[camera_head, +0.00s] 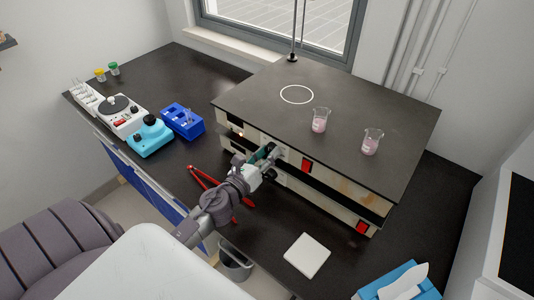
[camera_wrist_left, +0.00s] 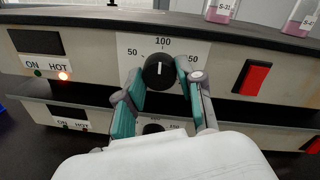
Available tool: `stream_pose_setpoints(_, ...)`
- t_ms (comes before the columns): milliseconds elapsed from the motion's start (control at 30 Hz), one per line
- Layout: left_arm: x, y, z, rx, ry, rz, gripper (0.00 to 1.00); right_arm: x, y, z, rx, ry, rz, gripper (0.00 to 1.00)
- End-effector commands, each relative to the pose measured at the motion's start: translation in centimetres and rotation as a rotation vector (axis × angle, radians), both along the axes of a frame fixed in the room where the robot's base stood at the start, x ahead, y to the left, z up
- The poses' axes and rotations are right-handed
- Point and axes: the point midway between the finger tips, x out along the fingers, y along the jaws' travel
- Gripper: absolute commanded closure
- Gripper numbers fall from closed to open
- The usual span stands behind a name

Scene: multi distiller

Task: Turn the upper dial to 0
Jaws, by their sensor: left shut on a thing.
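The upper dial (camera_wrist_left: 158,71) is a round black knob with a white mark on a white scale plate at the front of the upper hot plate unit. The scale reads 50 at left, 100 at top and a partly covered number at right; the 0 does not show. In the head view the same gripper (camera_head: 267,155) is at the unit's front. My right gripper is not in view.
A red switch (camera_wrist_left: 252,77) is right of the dial. A lower unit's dial is mostly hidden. Two beakers (camera_head: 320,120) (camera_head: 371,142) stand on top. Red tongs (camera_head: 203,176) lie close to my left arm.

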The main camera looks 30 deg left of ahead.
Motion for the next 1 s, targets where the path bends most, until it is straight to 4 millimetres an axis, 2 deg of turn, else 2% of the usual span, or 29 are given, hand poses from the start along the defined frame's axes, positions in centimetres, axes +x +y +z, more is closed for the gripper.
stream_pose_setpoints(367,0.0,0.0,0.2,-0.183,0.015,0.0,0.98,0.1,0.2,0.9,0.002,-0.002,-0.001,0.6)
stream_pose_setpoints(1000,0.0,0.1,0.4,-0.782,0.062,0.001,0.98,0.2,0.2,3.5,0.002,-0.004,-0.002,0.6)
